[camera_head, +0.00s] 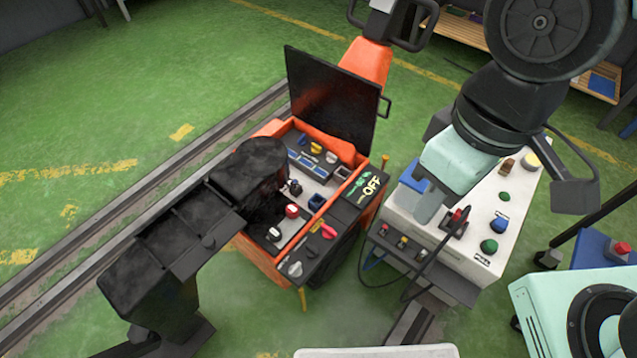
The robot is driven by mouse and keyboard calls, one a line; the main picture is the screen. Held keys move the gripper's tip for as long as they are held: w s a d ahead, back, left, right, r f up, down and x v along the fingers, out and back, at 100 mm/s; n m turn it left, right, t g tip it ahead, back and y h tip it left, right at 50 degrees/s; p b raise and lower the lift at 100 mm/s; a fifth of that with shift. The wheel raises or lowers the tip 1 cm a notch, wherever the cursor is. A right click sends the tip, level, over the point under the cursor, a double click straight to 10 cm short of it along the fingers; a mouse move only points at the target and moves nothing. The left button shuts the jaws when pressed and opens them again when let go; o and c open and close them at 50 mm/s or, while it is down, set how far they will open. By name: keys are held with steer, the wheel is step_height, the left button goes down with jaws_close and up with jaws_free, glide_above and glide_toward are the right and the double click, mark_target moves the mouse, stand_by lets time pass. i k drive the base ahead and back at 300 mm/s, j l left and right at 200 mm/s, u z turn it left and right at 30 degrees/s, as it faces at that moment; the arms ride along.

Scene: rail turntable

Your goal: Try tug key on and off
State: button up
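An orange tug (262,262) stands on the floor beside the rails, with its black lid (330,95) raised. My arm reaches down from the upper right. My gripper (425,195) appears at its lower end, above the left part of a white control box. Its fingers are too unclear to tell open from shut.
The white control box (490,265) has green and blue buttons, a red-tipped switch and a hanging black cable. A black jointed structure (185,235) leans over the tug's left side. The rails (150,185) run diagonally at left. Green floor beyond them is clear.

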mark_target(295, 272)
steer(key=u, duration=0.9)
